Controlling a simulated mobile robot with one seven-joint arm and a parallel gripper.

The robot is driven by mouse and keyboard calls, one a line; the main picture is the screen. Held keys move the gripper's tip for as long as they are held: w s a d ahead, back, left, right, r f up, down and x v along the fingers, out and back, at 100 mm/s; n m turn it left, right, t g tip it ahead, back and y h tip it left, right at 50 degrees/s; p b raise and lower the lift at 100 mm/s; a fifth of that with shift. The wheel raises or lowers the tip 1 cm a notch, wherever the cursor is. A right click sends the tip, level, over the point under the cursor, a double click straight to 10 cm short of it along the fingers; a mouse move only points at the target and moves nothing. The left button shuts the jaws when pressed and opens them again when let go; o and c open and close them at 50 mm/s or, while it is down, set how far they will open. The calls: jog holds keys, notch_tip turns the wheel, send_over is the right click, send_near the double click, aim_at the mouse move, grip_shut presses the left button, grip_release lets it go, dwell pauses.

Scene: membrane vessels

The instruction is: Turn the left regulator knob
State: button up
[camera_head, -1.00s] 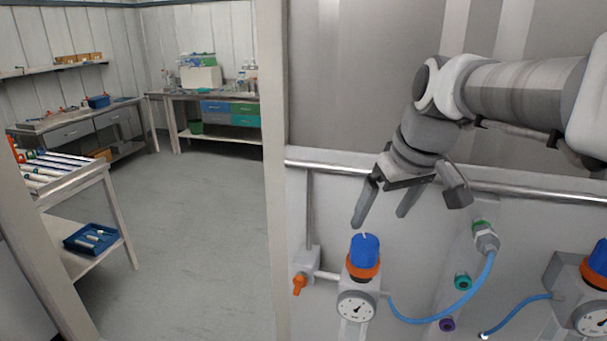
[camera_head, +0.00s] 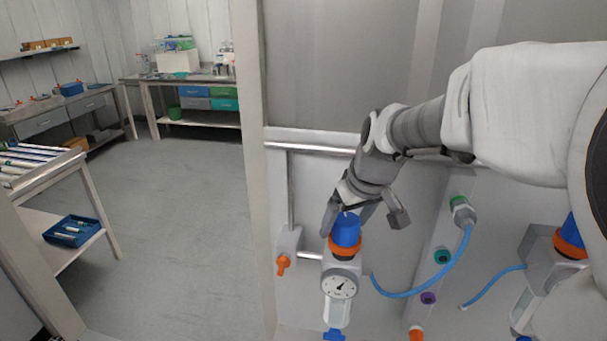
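The left regulator has a blue knob (camera_head: 346,230) above an orange ring (camera_head: 344,250), with a round dial gauge (camera_head: 340,285) below on its grey body. My gripper (camera_head: 347,222) points down at the knob, one finger at its left side and the other behind its right side. The fingers are spread apart with the knob between or just in front of them. I cannot tell whether they touch it. The right regulator, with its blue knob and orange ring (camera_head: 570,240), is partly hidden by my arm.
A blue hose (camera_head: 425,288) curves from the left regulator to a green-ringed fitting (camera_head: 461,208). A small orange valve handle (camera_head: 283,264) is left of the regulator. A metal rail (camera_head: 310,146) runs along the panel behind. Open floor lies to the left.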

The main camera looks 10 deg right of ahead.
jog(key=c, duration=1.2)
jog(key=shift+m, duration=0.3)
jog(key=shift+r+m+h+p, duration=0.1)
jog(key=shift+m+h+p, duration=0.4)
jog(key=shift+m, duration=0.4)
jog(key=m+h, duration=0.1)
jog(key=m, duration=0.1)
jog(key=shift+m, duration=0.3)
jog(key=m+h+b, duration=0.1)
jog(key=m+b, duration=0.1)
jog(key=m, duration=0.1)
jog(key=shift+d+f, duration=0.1)
jog(key=shift+f, duration=0.1)
jog(key=shift+r+m+h+b, duration=0.1)
jog(key=shift+m+h+b, duration=0.55)
jog(key=shift+m, duration=0.55)
